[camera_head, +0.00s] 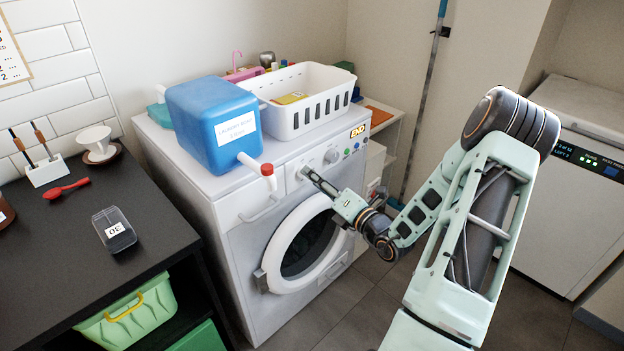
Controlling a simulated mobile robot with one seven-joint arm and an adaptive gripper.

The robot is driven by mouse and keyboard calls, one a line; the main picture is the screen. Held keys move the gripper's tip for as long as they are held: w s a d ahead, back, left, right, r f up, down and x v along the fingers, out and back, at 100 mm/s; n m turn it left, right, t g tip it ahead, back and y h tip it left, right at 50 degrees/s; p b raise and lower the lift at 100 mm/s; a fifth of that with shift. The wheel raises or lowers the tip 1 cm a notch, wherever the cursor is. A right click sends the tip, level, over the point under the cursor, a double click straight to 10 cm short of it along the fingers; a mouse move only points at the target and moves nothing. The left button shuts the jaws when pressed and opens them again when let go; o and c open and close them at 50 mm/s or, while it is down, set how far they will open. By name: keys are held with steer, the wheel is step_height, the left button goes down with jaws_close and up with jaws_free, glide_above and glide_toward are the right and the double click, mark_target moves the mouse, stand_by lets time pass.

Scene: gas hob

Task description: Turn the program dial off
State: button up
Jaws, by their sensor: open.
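The white washing machine (232,232) stands in the middle, with its controls along the upper front panel. A round pale dial (332,156) shows on this panel, just right of and above my fingertips. Its pointer position is too small to read. My gripper (308,174) is open, its fingers reaching left and up to the panel. The panel right behind the fingertips is partly hidden, so I cannot tell whether they touch anything there.
A blue detergent container (211,122) sits on top; its red-capped spout (267,170) juts over the front, left of my gripper. A white basket (302,95) stands behind. Small coloured buttons (351,149) lie right of the dial. The round door (276,262) is below.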

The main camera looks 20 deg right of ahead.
steer(key=shift+x, duration=0.95)
steer(key=shift+c, duration=0.2)
steer(key=c, duration=1.1)
